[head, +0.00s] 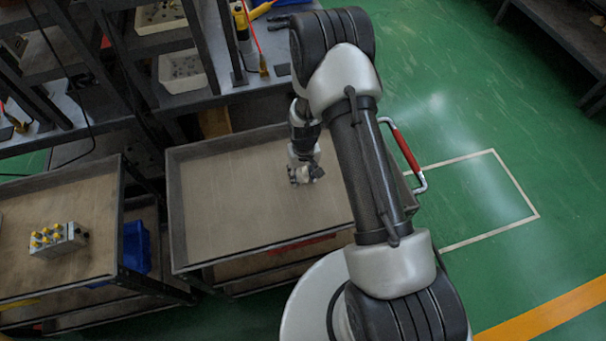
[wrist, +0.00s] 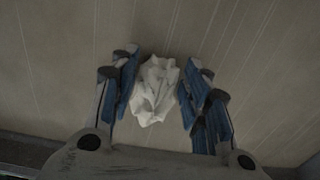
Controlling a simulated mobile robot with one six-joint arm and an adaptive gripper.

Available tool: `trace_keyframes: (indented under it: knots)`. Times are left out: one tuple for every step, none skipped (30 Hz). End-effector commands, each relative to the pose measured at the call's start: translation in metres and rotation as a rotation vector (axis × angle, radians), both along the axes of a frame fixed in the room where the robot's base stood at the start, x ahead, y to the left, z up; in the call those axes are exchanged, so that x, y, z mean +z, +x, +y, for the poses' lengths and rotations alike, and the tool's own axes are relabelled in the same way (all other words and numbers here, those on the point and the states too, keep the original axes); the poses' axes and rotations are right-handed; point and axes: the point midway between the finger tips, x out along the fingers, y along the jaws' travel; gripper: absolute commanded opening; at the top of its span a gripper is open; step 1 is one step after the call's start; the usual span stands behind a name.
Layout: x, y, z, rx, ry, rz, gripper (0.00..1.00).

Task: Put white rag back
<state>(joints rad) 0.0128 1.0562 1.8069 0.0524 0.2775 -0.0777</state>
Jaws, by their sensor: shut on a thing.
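The white rag (wrist: 155,90) is a crumpled bundle between the two blue-padded fingers of my gripper (wrist: 157,92) in the wrist view. The fingers are shut on it. In the head view my gripper (head: 305,175) is over the right part of the cart's tray (head: 225,205), low near its wooden surface. The rag is a small pale patch at the fingertips there. I cannot tell whether the rag touches the tray surface.
A valve block (head: 58,238) with yellow caps sits on the left cart. White bins (head: 183,70) stand on the shelf behind. The tray surface left of my gripper is bare. A red-handled cart handle (head: 405,152) is right of my arm.

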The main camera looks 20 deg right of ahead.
Motion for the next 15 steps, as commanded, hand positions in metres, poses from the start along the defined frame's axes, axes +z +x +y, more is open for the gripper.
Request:
trace_keyframes:
  knots:
    - [0.0002, -0.0002, 0.0, 0.0, 0.0, 0.001, 0.24]
    - [-0.0002, -0.0003, 0.0, 0.0, 0.0, 0.001, 0.24]
    - [-0.0015, -0.0003, 0.0, 0.0, 0.0, 0.001, 0.24]
    - [-0.0027, -0.0004, 0.0, 0.0, 0.0, 0.001, 0.24]
    - [-0.0039, -0.0004, 0.0, 0.0, 0.0, 0.001, 0.24]
    - [-0.0044, -0.0005, 0.0001, 0.0, 0.0, 0.001, 0.44]
    - [-0.0037, -0.0005, 0.0, 0.0, 0.0, 0.001, 0.46]
    - [-0.0034, -0.0005, 0.0, 0.0, 0.0, 0.001, 0.48]
    - [-0.0033, -0.0005, 0.0, 0.0, 0.0, 0.001, 0.5]
    - [-0.0033, -0.0005, 0.0, 0.0, 0.0, 0.001, 0.52]
    - [-0.0032, -0.0005, 0.0, 0.0, 0.0, 0.001, 0.54]
    - [-0.0032, -0.0005, 0.0, 0.0, 0.0, 0.001, 0.57]
    - [-0.0032, -0.0005, 0.0, 0.0, 0.0, 0.001, 0.59]
    - [-0.0032, -0.0005, 0.0, 0.0, 0.0, 0.001, 0.61]
    - [-0.0031, -0.0005, 0.0, 0.0, 0.0, 0.001, 0.63]
